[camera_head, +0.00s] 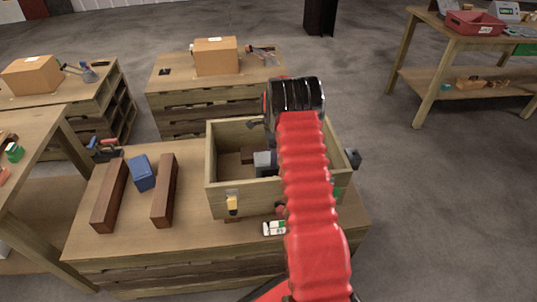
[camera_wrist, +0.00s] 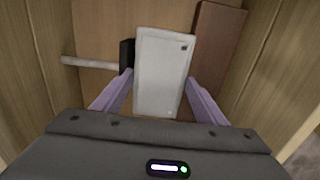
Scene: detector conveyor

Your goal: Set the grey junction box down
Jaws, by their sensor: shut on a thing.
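The grey junction box (camera_wrist: 163,72) is a pale flat block between my two purple fingers in the wrist view. My gripper (camera_wrist: 160,95) is shut on it. In the head view the grey junction box (camera_head: 265,161) shows partly inside the open wooden crate (camera_head: 229,200), beside my red arm. My gripper is mostly hidden behind the arm there. In the wrist view the crate's walls stand on both sides, and its floor (camera_wrist: 95,35) is visible behind the box. I cannot tell whether the box touches the floor.
In the crate, a brown block (camera_wrist: 221,40) lies right of the box and a white rod (camera_wrist: 90,63) left; a dark piece (camera_wrist: 127,54) adjoins the box. Outside, two brown bars (camera_head: 109,197) flank a blue block (camera_head: 141,173). A green-white item (camera_head: 274,229) lies before the crate.

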